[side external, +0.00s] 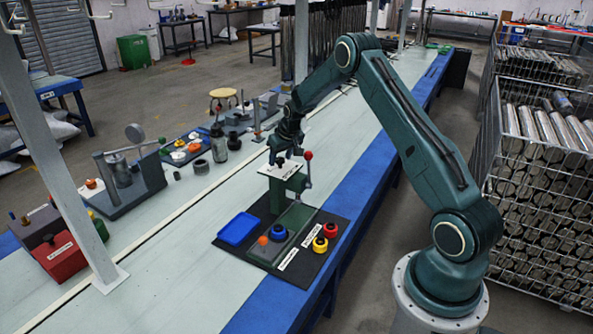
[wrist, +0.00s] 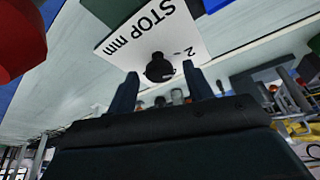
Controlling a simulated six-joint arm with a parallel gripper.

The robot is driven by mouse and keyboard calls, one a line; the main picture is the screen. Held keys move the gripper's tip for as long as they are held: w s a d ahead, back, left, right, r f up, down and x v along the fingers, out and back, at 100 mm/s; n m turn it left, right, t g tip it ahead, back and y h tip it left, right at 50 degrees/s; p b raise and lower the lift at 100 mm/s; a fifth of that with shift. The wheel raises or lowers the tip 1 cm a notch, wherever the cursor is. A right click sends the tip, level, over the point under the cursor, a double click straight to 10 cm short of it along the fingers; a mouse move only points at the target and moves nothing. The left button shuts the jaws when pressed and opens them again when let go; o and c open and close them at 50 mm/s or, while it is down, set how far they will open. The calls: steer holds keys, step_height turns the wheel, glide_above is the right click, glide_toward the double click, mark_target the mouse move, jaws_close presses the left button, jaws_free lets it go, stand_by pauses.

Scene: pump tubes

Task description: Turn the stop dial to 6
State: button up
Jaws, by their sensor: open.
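The stop dial is a small black knob (wrist: 160,68) on a white plate (wrist: 137,30) marked "STOP mm", with a 2 visible beside the knob. My gripper (wrist: 160,80) is open, its two fingers pointing at the plate with the knob between and just beyond the tips. I cannot tell whether they touch it. Most of the scale and any pointer are hidden or unreadable. In the side view the plate (side external: 289,172) sits on top of a green press (side external: 276,198), with my gripper (side external: 284,160) right above it.
A red-balled lever (side external: 308,156) stands close to the right of my gripper. On the black base mat (side external: 225,245) are a blue tray (side external: 239,229), an orange ball (side external: 263,241) and coloured buttons (side external: 320,244). A gauge stand (side external: 135,175) is farther left. The pale bench between is clear.

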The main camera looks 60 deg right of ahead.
steer(key=c, duration=0.9)
steer(key=shift+c, duration=0.2)
steer(key=shift+m, duration=0.4)
steer(key=m, duration=0.2)
steer(key=m+h, duration=0.1)
steer(key=m, duration=0.1)
steer(key=shift+w+a+g+h, duration=0.1)
steer(key=shift+a+g+h, duration=0.05)
steer(key=shift+g+h, duration=0.2)
steer(key=m+g, duration=0.1)
steer(key=m, duration=0.1)
steer(key=m+g, duration=0.1)
steer(key=m, duration=0.2)
steer(key=shift+w+a+m+h, duration=0.1)
steer(key=shift+w+m+h, duration=0.05)
steer(key=shift+m+h, duration=0.2)
steer(key=m+g, duration=0.1)
steer(key=m, duration=0.3)
steer(key=shift+w+g, duration=0.15)
steer(key=shift+g, duration=0.2)
steer(key=shift+m+g, duration=0.7)
steer(key=shift+m, duration=1.95)
